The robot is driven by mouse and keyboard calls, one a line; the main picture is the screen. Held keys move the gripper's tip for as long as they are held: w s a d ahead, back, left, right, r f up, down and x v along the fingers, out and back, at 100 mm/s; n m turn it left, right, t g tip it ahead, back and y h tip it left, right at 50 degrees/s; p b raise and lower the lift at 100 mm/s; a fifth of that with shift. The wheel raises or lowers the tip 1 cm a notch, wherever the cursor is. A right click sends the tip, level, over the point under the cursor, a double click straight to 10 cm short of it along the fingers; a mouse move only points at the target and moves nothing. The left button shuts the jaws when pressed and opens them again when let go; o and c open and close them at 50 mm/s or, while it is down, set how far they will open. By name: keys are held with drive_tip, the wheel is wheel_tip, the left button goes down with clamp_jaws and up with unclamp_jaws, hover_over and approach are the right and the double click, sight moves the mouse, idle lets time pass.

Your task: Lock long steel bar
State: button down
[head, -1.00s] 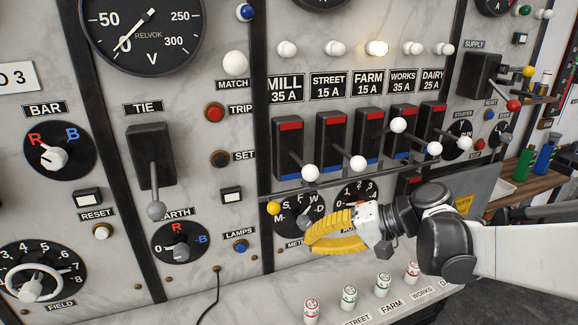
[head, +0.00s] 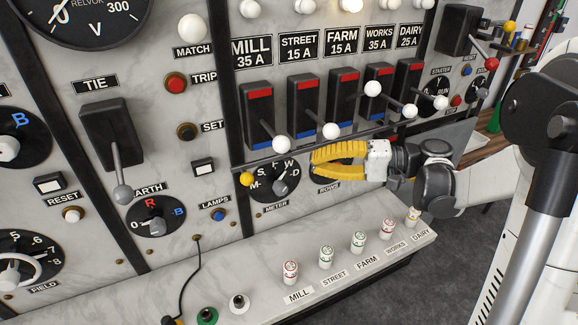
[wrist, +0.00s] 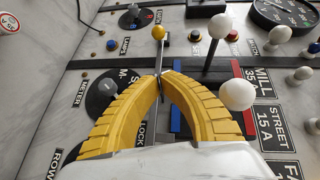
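The long steel bar runs across the panel below the row of feeder switches. Its yellow end knob (head: 246,179) is at the left, under the MILL switch (head: 261,118). In the wrist view the long steel bar (wrist: 165,55) runs from the yellow knob (wrist: 158,32) down between my fingertips. My gripper (head: 314,160) has yellow ribbed fingers and is at the bar, to the right of the knob. In the wrist view my gripper (wrist: 161,80) has its tips closed together on the thin bar. A LOCK label (wrist: 143,132) is partly hidden behind a finger.
White-knobbed switch handles (head: 331,131) stick out just above my gripper. The METER dial (head: 275,182) is behind and below the bar. A ledge (head: 255,285) with several white plugs (head: 290,272) lies below. A black cable (head: 198,270) hangs at the left.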

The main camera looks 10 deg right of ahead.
sight(244, 177)
drive_tip(key=b+x, duration=0.1)
drive_tip(key=x, duration=0.7)
drive_tip(key=shift+w+a+f, duration=0.1)
drive_tip(key=shift+a+f, duration=0.05)
drive_tip(key=shift+a, duration=0.2)
drive_tip(key=a, duration=0.1)
drive_tip(key=s+a+b, duration=0.1)
drive_tip(key=a, duration=0.2)
drive_tip(key=shift+s+f, duration=0.25)
drive_tip(key=shift+f, duration=0.1)
drive_tip(key=a, duration=0.2)
drive_tip(key=s+a, duration=0.1)
drive_tip(key=a, duration=0.1)
drive_tip(key=shift+s+a, duration=0.2)
drive_tip(key=shift+a, duration=0.1)
drive_tip(key=shift+d, duration=0.15)
drive_tip(key=shift+w, duration=0.1)
